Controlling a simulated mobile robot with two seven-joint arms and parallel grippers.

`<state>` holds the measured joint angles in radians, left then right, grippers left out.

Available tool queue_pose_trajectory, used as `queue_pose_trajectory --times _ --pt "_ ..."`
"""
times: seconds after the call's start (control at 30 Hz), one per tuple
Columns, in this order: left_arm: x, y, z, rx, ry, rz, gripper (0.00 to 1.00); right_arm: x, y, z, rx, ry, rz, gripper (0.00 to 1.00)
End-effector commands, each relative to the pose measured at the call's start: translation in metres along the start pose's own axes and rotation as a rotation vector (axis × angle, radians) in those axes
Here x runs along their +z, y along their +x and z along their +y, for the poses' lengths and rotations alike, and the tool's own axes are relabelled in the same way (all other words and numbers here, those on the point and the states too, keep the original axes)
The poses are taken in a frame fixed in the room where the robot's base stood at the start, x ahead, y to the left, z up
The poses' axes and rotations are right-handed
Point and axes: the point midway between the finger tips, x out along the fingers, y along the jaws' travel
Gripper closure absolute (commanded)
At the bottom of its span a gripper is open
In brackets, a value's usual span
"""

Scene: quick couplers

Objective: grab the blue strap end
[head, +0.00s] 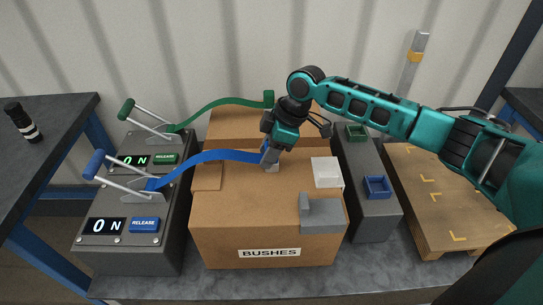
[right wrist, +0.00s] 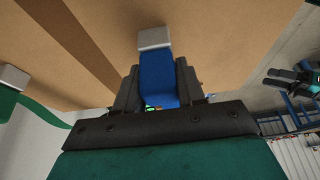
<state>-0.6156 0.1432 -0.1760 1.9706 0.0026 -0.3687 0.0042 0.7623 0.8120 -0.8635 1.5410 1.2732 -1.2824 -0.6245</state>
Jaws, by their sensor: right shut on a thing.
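The blue strap (head: 205,163) runs from the blue-handled coupler (head: 120,175) on the left up and across to the top of the cardboard box. Its end sits in my right gripper (head: 270,154). In the right wrist view the blue strap end (right wrist: 158,78), with a pale grey tip (right wrist: 154,38), lies between the two dark fingers of my right gripper (right wrist: 158,85), which are shut on it. The strap end is over the box top; I cannot tell whether it touches it. My left gripper is not in view.
The cardboard box (head: 266,231) is labelled BUSHES. A green strap (head: 215,102) ends behind my right gripper. A white block (head: 326,172) and a grey bracket (head: 322,215) sit on the box. A grey unit with a blue socket (head: 377,187) and a green socket (head: 356,132) stands right.

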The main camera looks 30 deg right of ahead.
Motion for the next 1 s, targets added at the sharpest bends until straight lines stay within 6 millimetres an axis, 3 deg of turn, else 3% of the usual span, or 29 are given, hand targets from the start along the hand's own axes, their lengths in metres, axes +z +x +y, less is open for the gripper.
queue_pose_trajectory --times 0.27,0.57,0.77,1.0 --pt "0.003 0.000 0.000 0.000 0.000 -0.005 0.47 0.000 0.000 0.000 0.000 0.000 0.000 0.95" --pt "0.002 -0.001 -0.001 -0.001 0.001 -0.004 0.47 -0.002 -0.005 0.000 0.001 0.000 0.001 0.96" --pt "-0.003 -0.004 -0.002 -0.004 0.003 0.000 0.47 -0.015 -0.035 0.001 0.005 -0.003 0.003 0.96" --pt "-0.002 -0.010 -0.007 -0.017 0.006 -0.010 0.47 -0.042 -0.100 0.001 0.005 -0.003 0.004 0.96"
